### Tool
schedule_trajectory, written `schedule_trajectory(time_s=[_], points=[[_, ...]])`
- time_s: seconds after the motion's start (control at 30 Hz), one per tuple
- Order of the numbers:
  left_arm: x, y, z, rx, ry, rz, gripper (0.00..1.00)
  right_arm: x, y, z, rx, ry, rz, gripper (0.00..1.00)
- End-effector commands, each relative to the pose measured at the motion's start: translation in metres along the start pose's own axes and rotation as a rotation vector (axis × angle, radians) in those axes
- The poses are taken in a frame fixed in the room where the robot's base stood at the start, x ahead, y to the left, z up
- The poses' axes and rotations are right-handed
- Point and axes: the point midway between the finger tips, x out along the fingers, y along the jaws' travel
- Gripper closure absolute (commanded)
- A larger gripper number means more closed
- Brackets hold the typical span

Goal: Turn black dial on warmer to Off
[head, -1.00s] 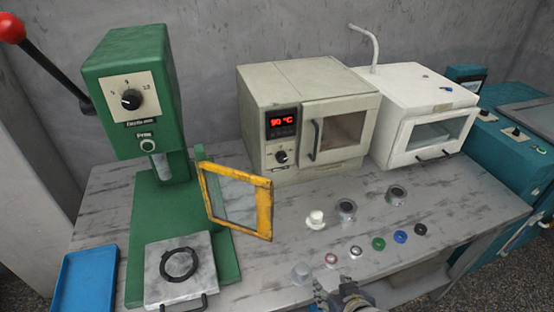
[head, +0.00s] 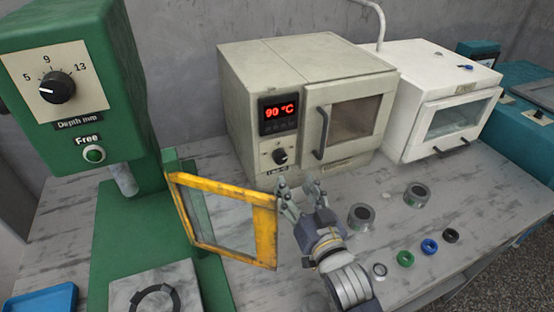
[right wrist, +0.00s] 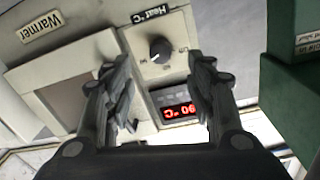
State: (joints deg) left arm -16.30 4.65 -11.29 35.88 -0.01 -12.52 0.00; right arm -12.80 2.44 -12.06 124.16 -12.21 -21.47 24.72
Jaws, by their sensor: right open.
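The warmer (head: 237,90) is a beige box with a red 90 °C display (head: 278,112). Its black dial (head: 280,156) sits below the display, left of the door handle. In the right wrist view the dial (right wrist: 161,51) shows tilted, on a panel marked Heat °C, with a Warmer label (right wrist: 40,27) to the left. The dial's exact setting is too small to read surely. My right gripper (head: 295,186) is open and empty, in front of and below the dial, apart from it. In the right wrist view its fingers (right wrist: 159,64) stand either side of the dial. My left gripper is not in view.
A yellow-framed guard (head: 265,232) on the green press (head: 135,215) stands close left of my right gripper. Two metal cups, one being (head: 361,216), and several small rings lie to its right. A white box oven (head: 410,80) stands right of the warmer.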

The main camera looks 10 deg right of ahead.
Motion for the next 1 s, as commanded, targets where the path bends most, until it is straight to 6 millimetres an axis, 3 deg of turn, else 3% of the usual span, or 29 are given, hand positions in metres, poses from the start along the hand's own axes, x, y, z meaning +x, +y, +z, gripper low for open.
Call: schedule_trajectory(time_s=[0.17, 0.4, 0.7, 1.0], points=[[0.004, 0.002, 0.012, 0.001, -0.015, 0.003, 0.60, 0.018, 0.000, -0.001, 0.000, 0.004, -0.001, 0.49], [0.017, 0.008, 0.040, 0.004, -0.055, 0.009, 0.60, 0.058, 0.000, 0.001, -0.001, 0.002, 0.000, 0.49], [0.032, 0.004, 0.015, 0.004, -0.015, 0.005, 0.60, 0.096, 0.000, 0.001, 0.000, 0.000, -0.001, 0.49], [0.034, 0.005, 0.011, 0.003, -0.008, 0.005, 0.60, 0.105, 0.000, 0.000, 0.000, -0.002, 0.000, 0.49]])
